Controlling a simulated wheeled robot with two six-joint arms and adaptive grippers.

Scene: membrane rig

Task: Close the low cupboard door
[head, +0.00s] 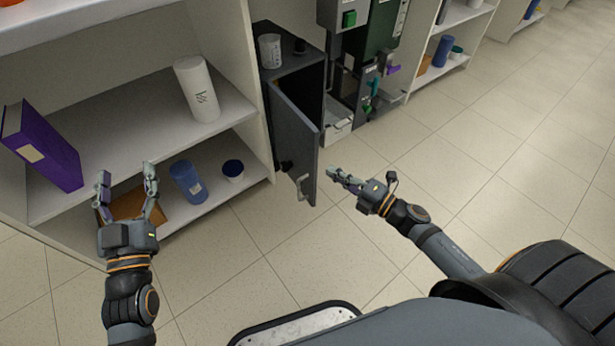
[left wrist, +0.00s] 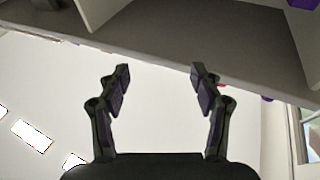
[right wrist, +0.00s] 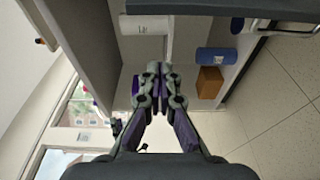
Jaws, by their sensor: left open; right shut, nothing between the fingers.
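The low cupboard (head: 297,72) is a dark grey box between the shelf unit and the equipment rack. Its door (head: 293,141) stands open, swung out toward me, with a light handle (head: 302,187) low near its free edge. My right gripper (head: 338,176) is shut and empty, just right of the door's free edge with a small gap in the head view. It also shows shut in the right wrist view (right wrist: 158,75). My left gripper (head: 127,178) is open and empty in front of the shelf unit, well left of the door; its spread fingers show in the left wrist view (left wrist: 158,80).
The white shelf unit (head: 110,120) at left holds a purple binder (head: 41,145), a white cylinder (head: 197,88), a blue cylinder (head: 187,181), a dark blue-lidded tub (head: 233,170) and a brown box (head: 127,206). A white beaker (head: 270,50) stands on the cupboard. The tiled floor (head: 480,170) at right is clear.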

